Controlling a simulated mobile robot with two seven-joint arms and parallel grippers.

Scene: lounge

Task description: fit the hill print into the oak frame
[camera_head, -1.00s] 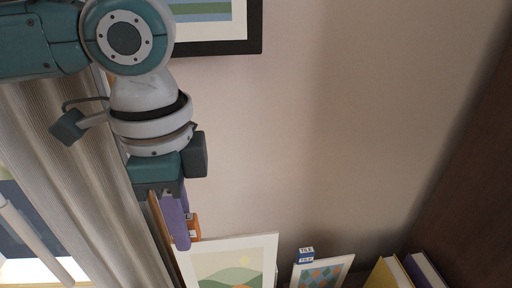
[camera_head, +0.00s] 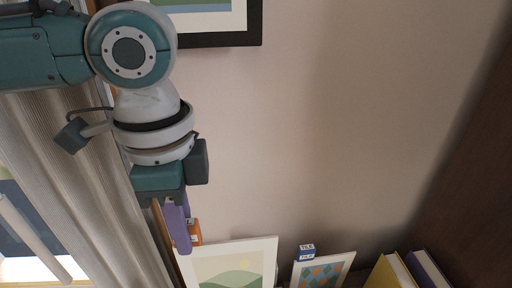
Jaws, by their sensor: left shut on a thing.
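The hill print (camera_head: 228,263) is at the bottom of the head view, white-bordered with green hills and a pale sun. Its lower part is cut off by the picture's edge. An orange labelled block (camera_head: 195,232) is at its upper left corner. My left gripper (camera_head: 181,238), with purple fingers, points down at that corner and is shut on the hill print, apparently by the orange block. The fingers partly hide the block, so the exact contact is unclear. I cannot make out the oak frame for certain. My right gripper is not in view.
A tile print (camera_head: 322,272) with a blue labelled block (camera_head: 307,251) stands to the right. Yellow (camera_head: 388,273) and purple (camera_head: 427,270) books are at the lower right. A dark-framed picture (camera_head: 254,24) hangs above. A curtain (camera_head: 75,175) is on the left. The middle wall is bare.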

